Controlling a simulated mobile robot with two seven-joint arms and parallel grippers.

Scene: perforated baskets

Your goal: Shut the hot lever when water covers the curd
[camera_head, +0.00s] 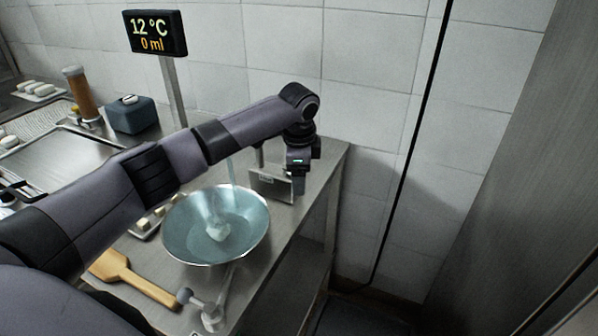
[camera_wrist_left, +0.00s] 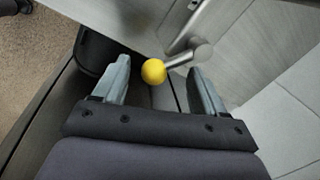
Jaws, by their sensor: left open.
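A wide metal bowl (camera_head: 178,240) stands on the steel counter. It looks pale blue inside, with a white lump of curd (camera_head: 218,231) near its middle. I cannot tell whether water covers the curd. A faint pale streak, possibly water, shows above the bowl. My left gripper (camera_head: 298,190) points down at the counter's right end, beyond the bowl. In the left wrist view, its open fingers (camera_wrist_left: 160,85) are on either side of a lever's yellow ball knob (camera_wrist_left: 153,71), apparently without touching it. Which lever is hot is not readable. My right gripper is out of view.
A display (camera_head: 155,33) reads 12 °C and 0 ml. A wooden paddle (camera_head: 130,277) and a grey ball-ended lever (camera_head: 206,310) are at the front. A small labelled plate (camera_head: 268,186) stands near my left gripper. The tiled wall is close behind.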

